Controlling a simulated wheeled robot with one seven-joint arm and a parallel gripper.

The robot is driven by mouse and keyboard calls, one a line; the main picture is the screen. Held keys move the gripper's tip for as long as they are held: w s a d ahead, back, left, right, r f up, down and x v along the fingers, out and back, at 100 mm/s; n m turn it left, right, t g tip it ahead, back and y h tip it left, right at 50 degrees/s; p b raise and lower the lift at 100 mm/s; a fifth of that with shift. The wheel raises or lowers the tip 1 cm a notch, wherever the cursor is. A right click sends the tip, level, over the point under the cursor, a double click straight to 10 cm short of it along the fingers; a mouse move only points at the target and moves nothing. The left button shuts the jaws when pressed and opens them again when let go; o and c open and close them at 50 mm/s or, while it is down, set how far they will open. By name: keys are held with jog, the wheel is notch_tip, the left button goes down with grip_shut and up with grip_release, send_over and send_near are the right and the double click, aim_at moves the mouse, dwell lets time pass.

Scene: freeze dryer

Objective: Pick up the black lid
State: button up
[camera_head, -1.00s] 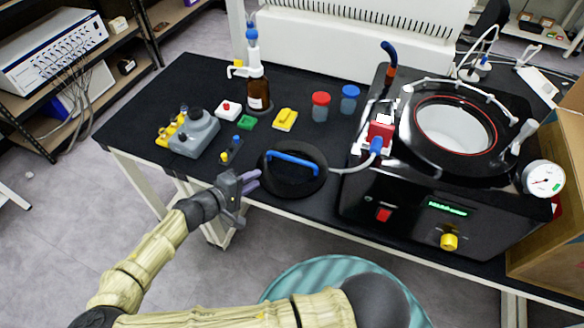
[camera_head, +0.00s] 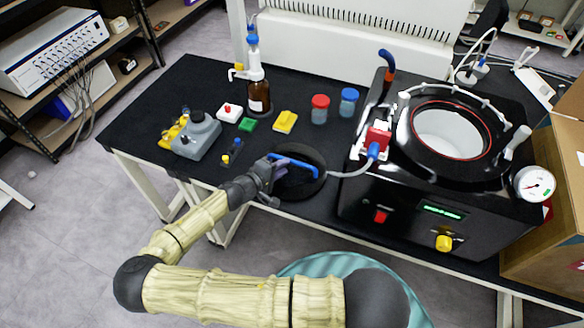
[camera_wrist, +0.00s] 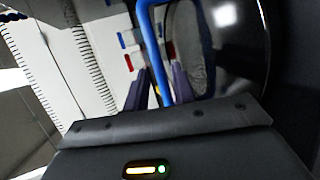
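The black lid (camera_head: 305,190) is a round disc with a raised blue handle (camera_head: 296,162). It lies on the dark table near the front edge, left of the freeze dryer. My gripper (camera_head: 278,169) is at the left end of the handle, over the lid. In the wrist view, the blue handle (camera_wrist: 151,40) runs between the two purple fingers (camera_wrist: 157,78), which stand apart with a gap. The lid (camera_wrist: 240,65) fills the right side of that view. Whether a finger touches the handle cannot be told.
A brown bottle (camera_head: 259,93), red-capped jar (camera_head: 320,110), blue-capped jar (camera_head: 348,103) and yellow block (camera_head: 285,122) stand behind.

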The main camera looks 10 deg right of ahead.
aim_at(292, 162)
jog(key=shift+d, duration=0.1)
jog(key=shift+w+d, duration=0.15)
jog(key=shift+d, duration=0.1)
jog(key=p+x, duration=0.2)
jog(key=x, duration=0.1)
jog(key=shift+w+d, duration=0.2)
jog(key=shift+d, duration=0.1)
jog(key=shift+w+d+f, duration=0.25)
jog(key=shift+d, duration=0.05)
grip_shut()
